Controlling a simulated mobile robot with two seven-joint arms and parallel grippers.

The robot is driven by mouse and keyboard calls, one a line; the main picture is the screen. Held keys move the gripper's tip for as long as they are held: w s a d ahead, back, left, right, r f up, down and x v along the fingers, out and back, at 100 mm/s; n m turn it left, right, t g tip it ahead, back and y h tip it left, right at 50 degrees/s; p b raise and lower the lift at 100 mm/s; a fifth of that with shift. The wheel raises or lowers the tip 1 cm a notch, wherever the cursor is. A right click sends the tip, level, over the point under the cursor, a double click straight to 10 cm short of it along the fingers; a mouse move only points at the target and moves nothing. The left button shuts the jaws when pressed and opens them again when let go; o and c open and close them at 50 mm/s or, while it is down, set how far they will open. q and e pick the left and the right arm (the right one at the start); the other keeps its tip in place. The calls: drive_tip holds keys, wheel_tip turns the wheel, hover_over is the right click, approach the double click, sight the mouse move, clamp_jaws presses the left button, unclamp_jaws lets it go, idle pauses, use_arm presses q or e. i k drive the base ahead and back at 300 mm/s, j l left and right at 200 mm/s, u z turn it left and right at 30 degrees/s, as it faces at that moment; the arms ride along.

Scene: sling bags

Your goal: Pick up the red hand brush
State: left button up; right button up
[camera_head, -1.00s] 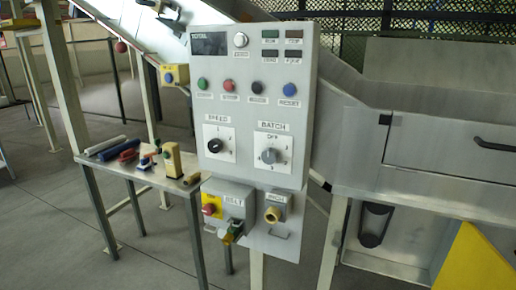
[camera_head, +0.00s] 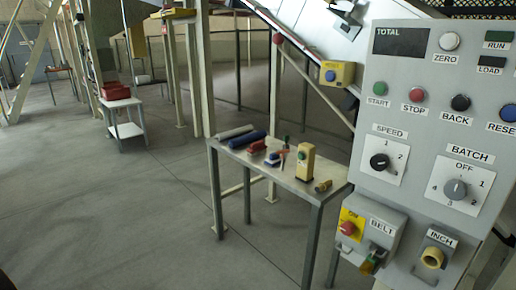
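A small metal table (camera_head: 262,174) stands left of the control panel. On it lies a small red object (camera_head: 257,147), which looks like the red hand brush, next to a blue roll (camera_head: 247,139). Its bristles cannot be made out at this size. A smaller red, white and blue item (camera_head: 275,158) lies just in front of it. Neither of my grippers is in view.
The grey control panel (camera_head: 412,120) blocks the right side. Open floor (camera_head: 130,215) lies to the left. A white cart (camera_head: 127,129) with red bins stands further back.

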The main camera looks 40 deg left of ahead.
sight(257, 147)
drive_tip(key=i+j+z, duration=0.1)
drive_tip(key=j+z, duration=0.25)
drive_tip(key=j, duration=1.35)
drive_tip(key=i+j+z, duration=0.25)
drive_tip(key=j, duration=1)
drive_tip(key=j+z, duration=0.2)
drive_tip(key=j, duration=1.05)
